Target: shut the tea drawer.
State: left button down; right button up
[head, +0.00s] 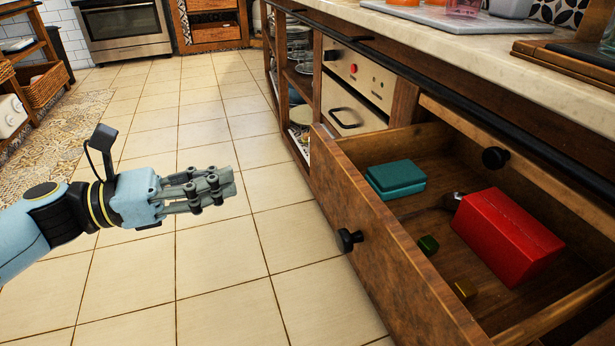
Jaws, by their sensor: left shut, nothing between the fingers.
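The wooden drawer (376,236) is pulled well out of the counter at the right, with a round black knob (348,240) on its front. Inside lie a red box (505,236), a teal box (396,179), a small dark green block (428,245), a small yellowish block (465,290) and a dark object partly hidden by the red box. My left gripper (228,187) is shut and empty over the tiled floor, left of the drawer front and apart from it. My right gripper is not in view.
The marble counter (480,36) with a black rail runs above the drawer. A cream panel with a handle (357,86) and open shelves stand beyond it. An oven (122,30) is at the back, a basket shelf at the left. The floor (230,250) before the drawer is clear.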

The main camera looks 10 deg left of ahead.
aim_at(325, 158)
pick_arm(q)
jog(key=b+x, duration=0.1)
jog(key=x, duration=1.1)
jog(key=shift+w+d, duration=0.1)
jog(key=shift+d, duration=0.05)
jog(key=shift+w+d, duration=0.3)
jog(key=shift+d, duration=0.15)
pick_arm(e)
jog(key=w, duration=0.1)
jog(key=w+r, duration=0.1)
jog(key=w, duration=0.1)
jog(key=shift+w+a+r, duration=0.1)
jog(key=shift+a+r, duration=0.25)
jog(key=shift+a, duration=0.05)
